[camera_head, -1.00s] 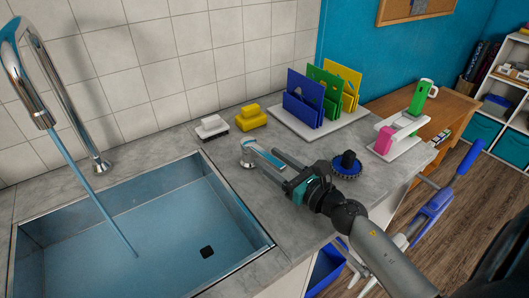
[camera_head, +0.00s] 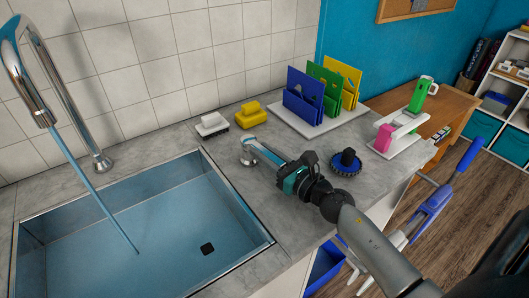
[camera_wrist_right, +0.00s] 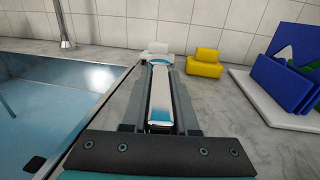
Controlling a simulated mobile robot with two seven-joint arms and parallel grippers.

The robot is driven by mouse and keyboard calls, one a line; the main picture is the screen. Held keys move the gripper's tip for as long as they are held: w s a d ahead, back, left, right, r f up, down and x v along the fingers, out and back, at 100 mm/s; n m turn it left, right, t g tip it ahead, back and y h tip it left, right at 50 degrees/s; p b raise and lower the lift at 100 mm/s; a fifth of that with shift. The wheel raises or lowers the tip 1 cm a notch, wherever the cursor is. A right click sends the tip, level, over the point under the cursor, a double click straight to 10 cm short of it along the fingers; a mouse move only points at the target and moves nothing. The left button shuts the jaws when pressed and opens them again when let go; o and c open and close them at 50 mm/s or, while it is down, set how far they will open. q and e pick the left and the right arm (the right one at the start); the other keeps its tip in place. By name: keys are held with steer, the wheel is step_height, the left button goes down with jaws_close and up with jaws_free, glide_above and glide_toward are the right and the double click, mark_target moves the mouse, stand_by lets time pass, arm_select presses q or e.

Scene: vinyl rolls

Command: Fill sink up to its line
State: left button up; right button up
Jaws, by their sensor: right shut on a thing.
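The metal sink (camera_head: 140,225) is set in the counter at the left, and some water (camera_head: 165,240) covers its floor. The curved chrome faucet (camera_head: 45,90) stands behind it, with a blue stream (camera_head: 92,190) running down into the basin. A black square drain (camera_head: 207,249) shows on the sink floor. I cannot make out a fill line. My right gripper (camera_head: 272,160) is shut on the chrome faucet lever (camera_head: 262,151), right of the sink; in the right wrist view the lever (camera_wrist_right: 160,95) lies between the fingers. My left gripper is not in view.
White (camera_head: 212,124) and yellow (camera_head: 250,115) blocks sit at the back by the tiles. Blue, green and yellow boards (camera_head: 303,97) stand on a white tray. A blue round brush (camera_head: 346,163) lies right of my gripper. A desk (camera_head: 440,105) stands beyond the counter.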

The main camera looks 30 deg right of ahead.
jaws_close()
stand_by(0.8)
